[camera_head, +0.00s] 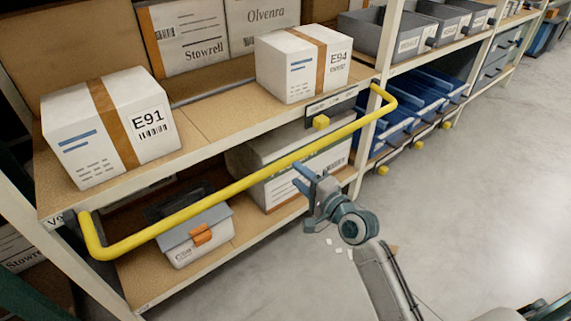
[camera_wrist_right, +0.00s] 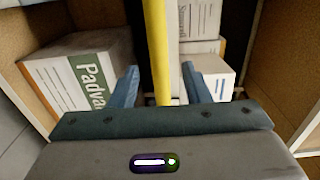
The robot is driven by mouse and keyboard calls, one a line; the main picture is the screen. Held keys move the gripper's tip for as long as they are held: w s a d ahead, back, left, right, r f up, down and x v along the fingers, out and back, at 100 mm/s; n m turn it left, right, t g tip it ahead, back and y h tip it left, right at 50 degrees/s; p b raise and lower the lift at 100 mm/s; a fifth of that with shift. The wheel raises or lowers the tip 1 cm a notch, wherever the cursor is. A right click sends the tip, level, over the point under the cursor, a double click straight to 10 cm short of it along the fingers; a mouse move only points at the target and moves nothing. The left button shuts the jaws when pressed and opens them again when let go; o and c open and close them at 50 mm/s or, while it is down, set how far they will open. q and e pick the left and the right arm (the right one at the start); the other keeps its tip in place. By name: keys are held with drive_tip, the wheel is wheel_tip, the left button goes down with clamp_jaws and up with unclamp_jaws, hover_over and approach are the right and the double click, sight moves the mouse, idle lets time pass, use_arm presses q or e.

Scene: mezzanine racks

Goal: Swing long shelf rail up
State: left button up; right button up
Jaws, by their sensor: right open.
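The long yellow shelf rail (camera_head: 250,171) runs across the front of the rack, hinged at both shelf ends and hanging out in front, about level with the shelf edge. My right gripper (camera_head: 304,178) is open just below and in front of the rail's right half. In the right wrist view the rail (camera_wrist_right: 157,50) runs between the two open fingers (camera_wrist_right: 158,85), with gaps on both sides. I cannot tell whether it is fully within the fingertips' reach. My left gripper is not in view.
Box E91 (camera_head: 80,140) and box E94 (camera_head: 285,70) sit on the shelf behind the rail. Blue bins (camera_head: 420,100) fill the adjoining bay. The floor (camera_head: 470,190) to the right is mostly clear.

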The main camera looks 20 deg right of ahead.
sight(284, 163)
drive_tip(key=x, duration=0.7)
drive_tip(key=shift+w+f, duration=0.15)
drive_tip(key=shift+w, duration=0.05)
clamp_jaws()
